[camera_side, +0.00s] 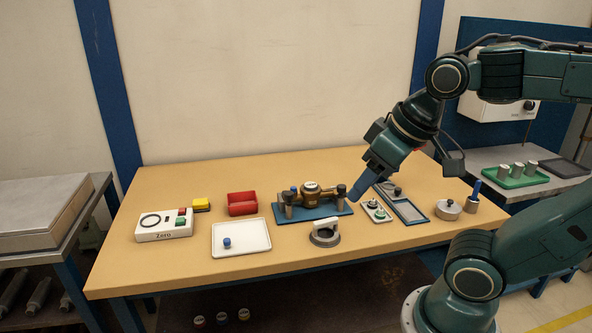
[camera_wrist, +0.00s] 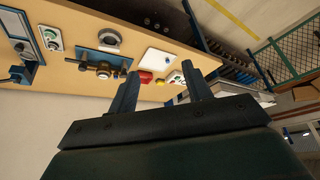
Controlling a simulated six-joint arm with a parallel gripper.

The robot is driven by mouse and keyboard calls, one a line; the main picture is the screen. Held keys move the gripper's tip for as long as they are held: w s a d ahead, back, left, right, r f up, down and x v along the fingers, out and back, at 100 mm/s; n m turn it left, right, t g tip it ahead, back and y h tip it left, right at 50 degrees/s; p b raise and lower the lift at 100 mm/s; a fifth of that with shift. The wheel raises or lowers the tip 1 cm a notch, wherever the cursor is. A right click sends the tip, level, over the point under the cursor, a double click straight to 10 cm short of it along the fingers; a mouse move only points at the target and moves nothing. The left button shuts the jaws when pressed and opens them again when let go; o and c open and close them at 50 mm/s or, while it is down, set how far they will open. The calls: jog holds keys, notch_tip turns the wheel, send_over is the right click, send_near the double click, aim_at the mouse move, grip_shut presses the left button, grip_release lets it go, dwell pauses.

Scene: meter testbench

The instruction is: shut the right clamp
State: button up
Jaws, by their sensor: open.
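The brass meter (camera_side: 314,194) lies on a blue base plate (camera_side: 283,219) in the middle of the bench; it also shows in the wrist view (camera_wrist: 103,71). The right clamp (camera_side: 341,201), a grey post with a dark top, stands at the plate's right end. The left clamp (camera_side: 288,208) stands at the other end, with a blue piece by its top. Whether the right clamp's arm is raised or lowered is too small to tell. My gripper (camera_side: 358,188) is just right of the right clamp, apparently above the bench. In the wrist view its fingers (camera_wrist: 162,85) are apart, with nothing held.
A ring-shaped grey part (camera_side: 325,234) stands in front of the plate. A small tray with green-based parts (camera_side: 377,211) and a blue-framed tray (camera_side: 408,211) lie right of it. A red bin (camera_side: 242,204), white tray (camera_side: 241,239) and Zero box (camera_side: 164,226) are left.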

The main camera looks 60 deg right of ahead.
jog(key=w+d+r+m+g, duration=0.1)
jog(key=w+d+r+m, duration=0.1)
jog(key=w+d+m, duration=0.4)
jog(key=m+g, duration=0.4)
jog(key=m, duration=0.7)
send_over(342, 186)
notch_tip(342, 186, down, 12)
jog(key=shift+d+r, duration=0.1)
jog(key=shift+r, duration=0.05)
notch_tip(342, 186, down, 14)
jog(key=shift+r, duration=0.1)
jog(key=c, duration=1)
